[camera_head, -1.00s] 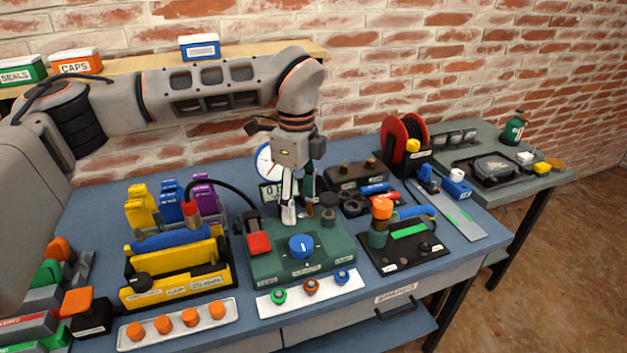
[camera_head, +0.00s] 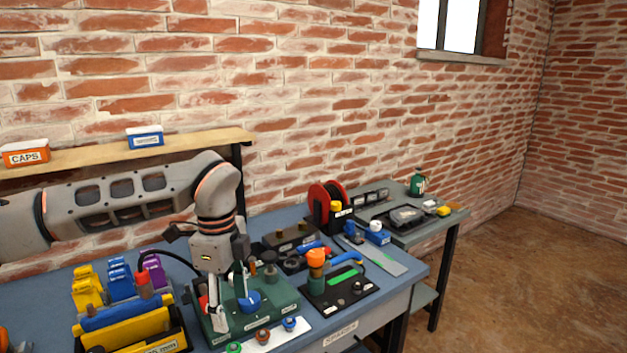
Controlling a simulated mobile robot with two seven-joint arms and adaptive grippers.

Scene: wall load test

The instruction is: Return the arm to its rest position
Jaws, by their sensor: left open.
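My left arm (camera_head: 120,201) comes in from the left, stretched over the blue workbench (camera_head: 272,219). I cannot tell whether the fingers touch the unit. The gripper partly hides the unit and its red part. My right gripper is not in view.
A yellow-and-black tote (camera_head: 135,332) stands left of the unit. A black board with an orange-topped part (camera_head: 316,259) and a red reel (camera_head: 327,201) stand to the right. A shelf (camera_head: 190,150) runs behind the arm.

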